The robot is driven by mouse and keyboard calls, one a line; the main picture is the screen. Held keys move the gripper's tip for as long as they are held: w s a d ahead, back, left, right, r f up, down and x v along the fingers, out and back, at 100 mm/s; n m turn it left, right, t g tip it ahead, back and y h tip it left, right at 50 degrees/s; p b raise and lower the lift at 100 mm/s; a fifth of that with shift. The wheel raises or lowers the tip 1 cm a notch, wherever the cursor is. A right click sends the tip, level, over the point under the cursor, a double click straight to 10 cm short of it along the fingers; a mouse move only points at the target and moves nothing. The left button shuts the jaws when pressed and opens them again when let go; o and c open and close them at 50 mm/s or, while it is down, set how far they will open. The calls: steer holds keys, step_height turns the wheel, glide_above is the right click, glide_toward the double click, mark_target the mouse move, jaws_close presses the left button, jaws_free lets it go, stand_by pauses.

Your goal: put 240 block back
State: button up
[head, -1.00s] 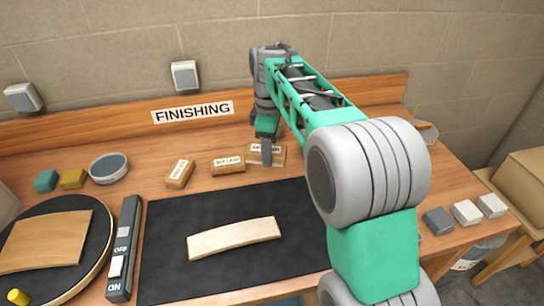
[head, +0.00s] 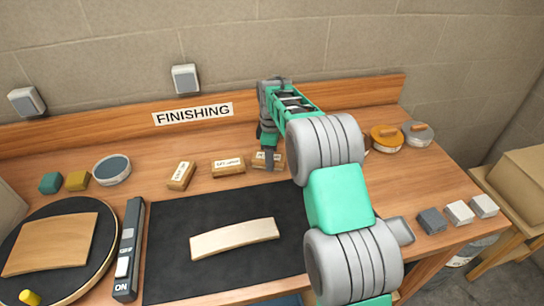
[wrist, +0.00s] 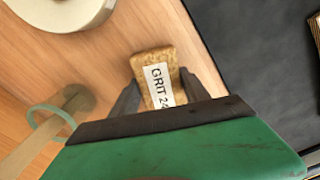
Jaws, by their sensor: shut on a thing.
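The 240 block (wrist: 155,75) is a tan, cork-like block with a white label, part of which reads "GRIT 24". My gripper (wrist: 158,90) is shut on it, with one dark finger on each side. The lower end of the label is hidden by my gripper. In the head view my gripper (head: 268,162) is at the right end of a row of blocks. The held block (head: 260,162) shows partly behind the finger, at or close to the bench top; I cannot tell if it touches. Two similar labelled blocks, the middle one (head: 228,167) and the left one (head: 181,175), lie on the bench.
A black mat (head: 170,230) with a pale curved wood piece (head: 235,239) lies in front of the row. A round dish (head: 112,170) and two small blocks are at left. Round-topped items (head: 386,138) stand at back right. The wall ledge (head: 350,92) runs behind.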

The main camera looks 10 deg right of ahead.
steer(key=shift+f, duration=0.15)
steer(key=o, duration=1.2)
steer(key=shift+r, duration=0.4)
step_height(320, 180, up, 12)
steer(key=f+b, duration=0.1)
steer(key=s+r+m+t, duration=0.1)
steer(key=s+r+m, duration=0.25)
steer(key=s, duration=0.35)
steer(key=s+f+m+t, duration=0.1)
steer(key=s+f+m, duration=0.1)
steer(key=s, duration=0.5)
steer(key=s+f+m, duration=0.2)
steer(key=s+m, duration=0.2)
steer(key=s, duration=0.4)
steer(key=s+f+m+t, duration=0.1)
steer(key=s+m, duration=0.3)
steer(key=s, duration=0.4)
steer(key=shift+a+f+t, duration=0.3)
steer(key=shift+a+f, duration=0.1)
steer(key=shift+f, duration=0.05)
